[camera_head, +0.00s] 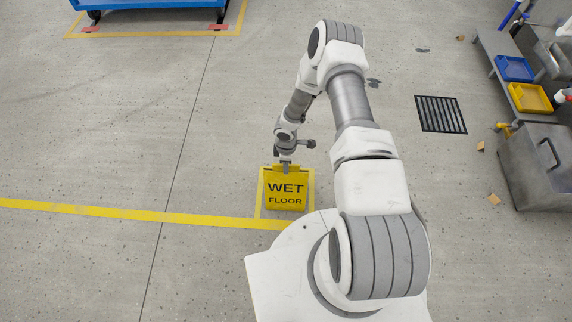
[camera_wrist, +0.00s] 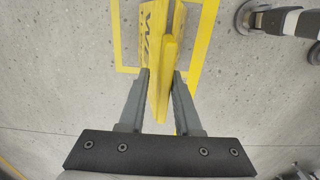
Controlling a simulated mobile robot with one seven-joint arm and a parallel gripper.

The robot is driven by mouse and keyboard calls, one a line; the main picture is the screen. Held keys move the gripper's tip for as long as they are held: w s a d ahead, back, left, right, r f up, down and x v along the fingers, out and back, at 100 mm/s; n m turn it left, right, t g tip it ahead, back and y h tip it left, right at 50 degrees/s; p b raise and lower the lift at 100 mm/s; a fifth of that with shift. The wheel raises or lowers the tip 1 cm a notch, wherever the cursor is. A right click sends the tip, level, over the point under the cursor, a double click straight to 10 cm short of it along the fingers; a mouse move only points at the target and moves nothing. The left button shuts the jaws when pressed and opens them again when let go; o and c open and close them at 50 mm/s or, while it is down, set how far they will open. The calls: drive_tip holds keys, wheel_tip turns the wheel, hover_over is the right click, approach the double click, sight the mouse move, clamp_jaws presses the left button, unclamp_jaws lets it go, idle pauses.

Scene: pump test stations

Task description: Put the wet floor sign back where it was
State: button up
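The yellow wet floor sign (camera_head: 286,191) stands on the floor inside a yellow taped outline (camera_head: 312,190), with "WET FLOOR" facing the head camera. In the wrist view, the sign's top edge (camera_wrist: 166,60) runs between the two fingers. My gripper (camera_head: 286,166) is at the top of the sign, pointing down. In the wrist view my gripper (camera_wrist: 161,76) has its fingers on either side of the sign's top, with a gap visible on the left side. The right finger is close to the sign; contact there cannot be told.
A yellow floor line (camera_head: 120,214) runs left from the outline. A floor drain grate (camera_head: 441,114) lies to the right. A metal bench (camera_head: 490,45) with blue and yellow trays is at the far right. A blue cart (camera_head: 150,3) stands at the top left. Floor left of the sign is clear.

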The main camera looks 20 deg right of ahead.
drive_tip(key=shift+o, duration=0.4)
drive_tip(key=shift+s+a, duration=0.1)
drive_tip(key=shift+s, duration=0.05)
drive_tip(key=w+d+r+m+t+h+p, duration=0.1)
drive_tip(key=w+d+r+m+p, duration=0.15)
drive_tip(key=r, duration=1.25)
drive_tip(key=w+d+r+m+h+p, duration=0.1)
drive_tip(key=w+d+r+p, duration=0.15)
drive_tip(key=r, duration=1.25)
drive_tip(key=s+r+m+t+h, duration=0.1)
drive_tip(key=s+r+m, duration=0.1)
drive_tip(key=r, duration=0.7)
drive_tip(key=s+r+m+t, duration=0.1)
drive_tip(key=s+r+m, duration=0.1)
drive_tip(key=r, duration=0.7)
drive_tip(key=s+a+r+m+t+y, duration=0.1)
drive_tip(key=s+a+r+m, duration=0.1)
drive_tip(key=s+r, duration=0.6)
drive_tip(key=s+a+r+m+t+y, duration=0.1)
drive_tip(key=s+a+r+m+y, duration=0.1)
drive_tip(key=s+r+m, duration=0.3)
drive_tip(key=s+a+r, duration=0.1)
drive_tip(key=s+r, duration=0.3)
drive_tip(key=s, duration=0.4)
drive_tip(key=shift+s+r+t, duration=0.15)
drive_tip(key=shift+r+t, duration=0.15)
